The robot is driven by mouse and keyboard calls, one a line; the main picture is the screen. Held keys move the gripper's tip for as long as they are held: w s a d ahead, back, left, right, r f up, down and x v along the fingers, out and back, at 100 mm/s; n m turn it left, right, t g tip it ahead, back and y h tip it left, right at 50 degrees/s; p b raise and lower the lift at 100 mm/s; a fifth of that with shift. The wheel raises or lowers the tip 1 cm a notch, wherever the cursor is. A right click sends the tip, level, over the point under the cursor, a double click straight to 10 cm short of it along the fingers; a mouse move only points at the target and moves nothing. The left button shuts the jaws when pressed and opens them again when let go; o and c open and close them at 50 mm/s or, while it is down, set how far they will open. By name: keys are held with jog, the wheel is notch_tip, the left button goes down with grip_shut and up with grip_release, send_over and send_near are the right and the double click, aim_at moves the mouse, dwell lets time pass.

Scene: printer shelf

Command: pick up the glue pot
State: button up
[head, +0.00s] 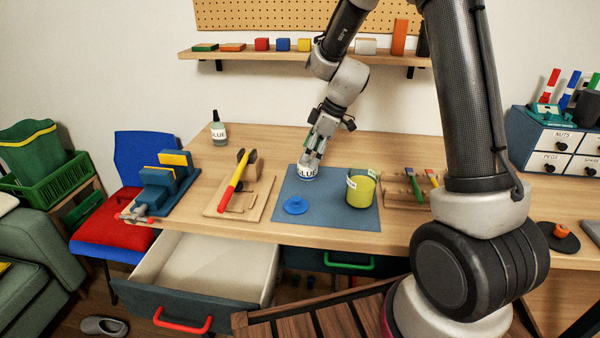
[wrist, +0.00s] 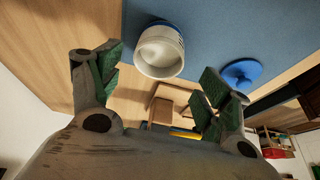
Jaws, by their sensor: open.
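The glue pot (head: 307,174) is a small white pot with a GLUE label, standing on the blue mat (head: 330,213) near its back left corner. In the wrist view the pot (wrist: 160,52) looks open-topped, pale inside, with a blue band. My gripper (head: 317,153) is just above and behind the pot in the head view, pointing down, and partly covers its top. In the wrist view my fingers (wrist: 158,75) are spread wide with nothing between them, and the pot shows at the upper middle, beyond the fingertips. I cannot tell whether they touch it.
A blue knobbed lid (head: 295,205) lies in front of the pot. A yellow-green labelled pot (head: 360,191) stands to the right. A red-handled tool (head: 234,182) rests on a wooden stand to the left. A glue bottle (head: 218,133) stands behind. An open drawer (head: 210,265) juts out in front.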

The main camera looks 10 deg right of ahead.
aim_at(308, 164)
jog(key=x, duration=0.4)
jog(key=shift+w+d+f, duration=0.1)
jog(key=shift+d+f, duration=0.15)
jog(key=shift+f, duration=0.15)
jog(key=shift+c, duration=0.4)
jog(key=c, duration=1.1)
